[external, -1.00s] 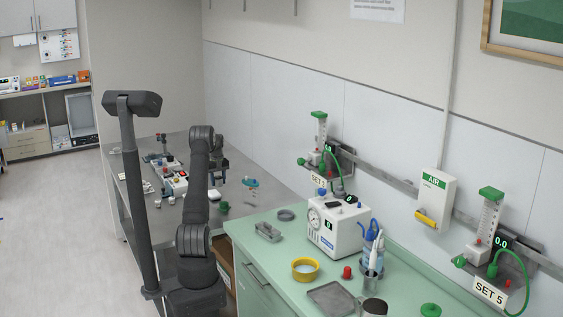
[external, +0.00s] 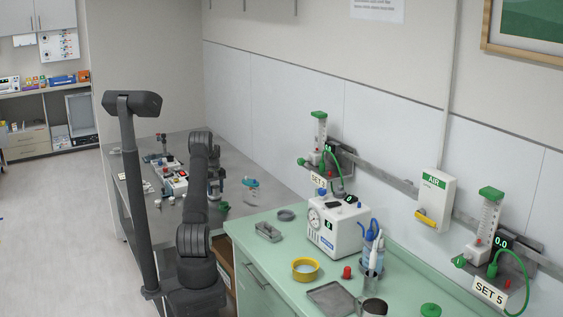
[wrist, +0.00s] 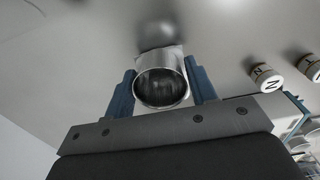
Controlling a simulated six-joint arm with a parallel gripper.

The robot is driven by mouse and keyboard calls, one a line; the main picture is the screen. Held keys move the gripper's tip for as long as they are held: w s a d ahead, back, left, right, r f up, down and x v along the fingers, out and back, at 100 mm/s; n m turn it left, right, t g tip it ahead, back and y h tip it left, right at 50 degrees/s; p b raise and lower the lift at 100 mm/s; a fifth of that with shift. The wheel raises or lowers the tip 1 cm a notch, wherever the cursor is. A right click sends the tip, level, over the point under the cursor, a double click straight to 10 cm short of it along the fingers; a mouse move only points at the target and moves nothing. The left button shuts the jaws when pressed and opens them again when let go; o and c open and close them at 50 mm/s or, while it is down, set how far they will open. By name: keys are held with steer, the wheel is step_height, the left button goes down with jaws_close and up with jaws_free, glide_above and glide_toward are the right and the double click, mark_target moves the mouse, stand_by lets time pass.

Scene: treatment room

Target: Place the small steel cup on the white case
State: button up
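The small steel cup (wrist: 161,82) shows in the wrist view, its open mouth toward the camera. It sits between the two blue fingers of my gripper (wrist: 161,88), one finger close along each side. Whether both fingers press on it is not clear. In the external view my gripper (external: 215,188) is low over the grey steel bench, partly hidden by my arm, and the cup cannot be made out there. A white case with a round gauge (external: 337,232) stands on the green counter, small items on its top.
White lettered caps (wrist: 267,78) lie right of the gripper. Several small items crowd the bench's left side.

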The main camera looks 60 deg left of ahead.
steer(key=shift+o, duration=1.1)
step_height(320, 180, up, 12)
steer(key=shift+r, duration=0.2)
step_height(320, 180, down, 12)
steer(key=shift+r, duration=1.85)
steer(key=shift+f, duration=0.1)
